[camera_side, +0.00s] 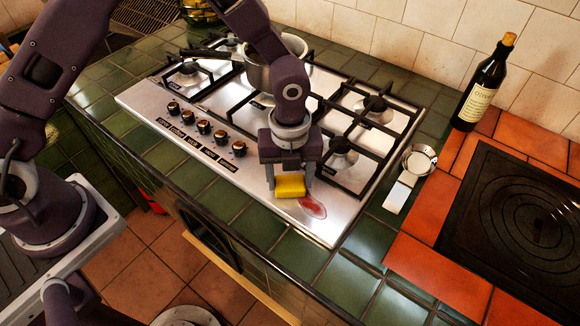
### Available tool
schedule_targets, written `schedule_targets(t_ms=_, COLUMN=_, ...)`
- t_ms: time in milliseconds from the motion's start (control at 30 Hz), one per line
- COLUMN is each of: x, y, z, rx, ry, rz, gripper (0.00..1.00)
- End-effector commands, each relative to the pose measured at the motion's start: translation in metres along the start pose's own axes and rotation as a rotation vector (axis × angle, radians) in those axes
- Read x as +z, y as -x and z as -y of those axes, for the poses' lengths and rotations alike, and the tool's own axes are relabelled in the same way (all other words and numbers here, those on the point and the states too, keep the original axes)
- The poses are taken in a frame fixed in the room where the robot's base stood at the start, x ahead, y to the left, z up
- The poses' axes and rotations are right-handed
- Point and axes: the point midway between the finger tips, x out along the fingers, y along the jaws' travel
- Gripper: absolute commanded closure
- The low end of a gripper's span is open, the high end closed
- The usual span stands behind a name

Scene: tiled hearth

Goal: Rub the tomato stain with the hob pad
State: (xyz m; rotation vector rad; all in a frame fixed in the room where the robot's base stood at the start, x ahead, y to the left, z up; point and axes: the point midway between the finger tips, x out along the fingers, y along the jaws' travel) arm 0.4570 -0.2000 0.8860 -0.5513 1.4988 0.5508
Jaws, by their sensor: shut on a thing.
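The hob pad (290,187) is a small yellow block at the front right of the steel hob (336,225). My gripper (290,178) points down and is shut on the pad, with its fingers at the pad's sides. The pad is at or just above the steel; I cannot tell whether it touches. The tomato stain (313,206) is a red smear on the bare steel, just right of and in front of the pad. The pad may hide part of the stain's left edge.
A metal pot (270,75) stands on the hob behind my arm. Black grates and a row of knobs (204,127) flank the bare steel.

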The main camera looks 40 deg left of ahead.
Motion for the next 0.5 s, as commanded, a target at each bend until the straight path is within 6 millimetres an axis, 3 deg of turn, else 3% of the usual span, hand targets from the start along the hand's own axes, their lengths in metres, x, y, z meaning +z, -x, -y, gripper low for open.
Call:
schedule_targets(t_ms=33, x=-0.002, y=-0.002, z=0.002, rx=0.000, ry=-0.001, rz=0.000, gripper=0.79)
schedule_targets(t_ms=67, x=-0.004, y=-0.001, z=0.005, rx=-0.001, ry=-0.001, rz=0.000, gripper=0.86)
schedule_targets(t_ms=500, x=-0.030, y=-0.005, z=0.035, rx=0.001, ry=-0.001, rz=0.000, gripper=0.86)
